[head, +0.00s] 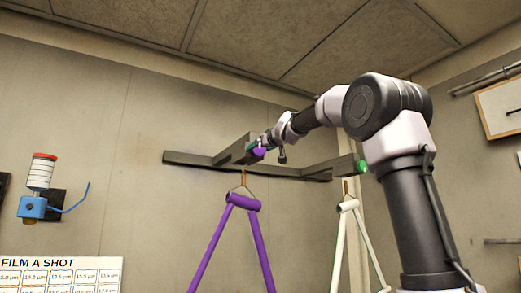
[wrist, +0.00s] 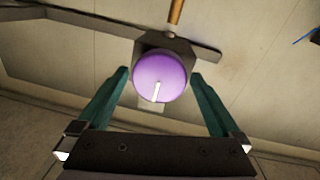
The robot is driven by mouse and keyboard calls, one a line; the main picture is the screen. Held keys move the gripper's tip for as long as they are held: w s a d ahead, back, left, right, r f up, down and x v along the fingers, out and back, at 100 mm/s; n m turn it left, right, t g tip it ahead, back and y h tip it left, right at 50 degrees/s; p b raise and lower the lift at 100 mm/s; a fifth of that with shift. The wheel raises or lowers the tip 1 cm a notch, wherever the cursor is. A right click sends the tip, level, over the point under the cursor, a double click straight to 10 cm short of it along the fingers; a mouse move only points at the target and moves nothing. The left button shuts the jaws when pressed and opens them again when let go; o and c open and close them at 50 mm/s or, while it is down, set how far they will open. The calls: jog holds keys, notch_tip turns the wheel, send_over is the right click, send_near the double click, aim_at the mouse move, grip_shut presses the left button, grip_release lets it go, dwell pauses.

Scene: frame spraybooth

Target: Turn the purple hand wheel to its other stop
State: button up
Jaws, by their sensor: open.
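The purple hand wheel (wrist: 160,78) is a round knob with a white pointer line, mounted on the end of a grey beam. In the wrist view its pointer runs from the middle down toward my gripper's palm. My gripper (wrist: 160,88) is open, with one green finger on each side of the wheel. I cannot tell whether either finger touches it. In the head view the wheel (head: 259,152) is small and partly hidden by my gripper (head: 262,148).
A purple frame (head: 259,245) hangs below the beam (head: 190,158). A pale frame (head: 348,206) hangs to its right, near a green knob (head: 361,167). A blue device (head: 33,208) and a chart (head: 62,275) are on the left wall.

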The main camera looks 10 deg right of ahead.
jog(key=c, duration=1.2)
jog(key=shift+o, duration=0.2)
